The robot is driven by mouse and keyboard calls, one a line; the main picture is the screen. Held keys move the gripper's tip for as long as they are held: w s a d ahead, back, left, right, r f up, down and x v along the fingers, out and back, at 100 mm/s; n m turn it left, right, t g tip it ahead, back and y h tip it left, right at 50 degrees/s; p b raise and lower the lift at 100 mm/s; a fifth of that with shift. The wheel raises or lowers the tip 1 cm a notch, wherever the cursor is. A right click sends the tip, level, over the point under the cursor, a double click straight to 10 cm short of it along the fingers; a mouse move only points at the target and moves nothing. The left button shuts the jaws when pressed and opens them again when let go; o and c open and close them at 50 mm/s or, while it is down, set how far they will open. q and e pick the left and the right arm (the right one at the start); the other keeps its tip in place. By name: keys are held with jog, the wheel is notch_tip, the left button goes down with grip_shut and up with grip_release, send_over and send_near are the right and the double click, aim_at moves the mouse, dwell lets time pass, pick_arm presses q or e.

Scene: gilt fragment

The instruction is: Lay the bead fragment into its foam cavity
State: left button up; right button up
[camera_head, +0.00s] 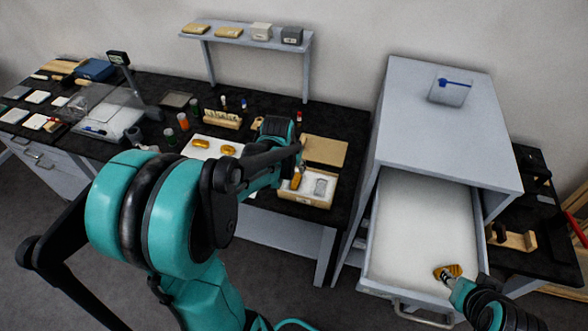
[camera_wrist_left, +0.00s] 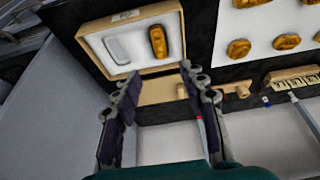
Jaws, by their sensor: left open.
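An open box with white foam (camera_head: 292,194) stands on the black bench; it also shows in the left wrist view (camera_wrist_left: 92,42). An amber-gold bead fragment (camera_wrist_left: 158,42) lies lengthwise in the foam, apparently in one cavity, and shows in the head view (camera_head: 296,180). Beside it is an empty grey cavity (camera_wrist_left: 118,49). My left gripper (camera_wrist_left: 160,75) is open and empty, just off the box's edge. In the head view its fingers are largely hidden by the arm.
The pale drawer (camera_head: 415,215) stands open from the grey cabinet (camera_head: 425,140). A white sheet (camera_head: 203,142) with several gold pieces lies left of the box. A brown board (camera_head: 325,151) lies behind the box. A shelf (camera_head: 245,38) stands at the back.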

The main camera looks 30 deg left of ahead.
pick_arm(q)
jog(key=s+d+r+m+t, duration=0.1)
jog(key=s+d+r, duration=0.2)
jog(key=s+d, duration=0.4)
jog(key=s+d+r+m+t+h, duration=0.1)
jog(key=s+d+r, duration=0.3)
jog(key=s+d, duration=0.3)
jog(key=shift+s+d+r+m+t, duration=0.2)
jog(key=shift+s+r+m+t, duration=0.1)
jog(key=shift+m+t, duration=0.1)
jog(key=shift+s+f, duration=0.1)
pick_arm(e)
jog(key=shift+s, duration=0.1)
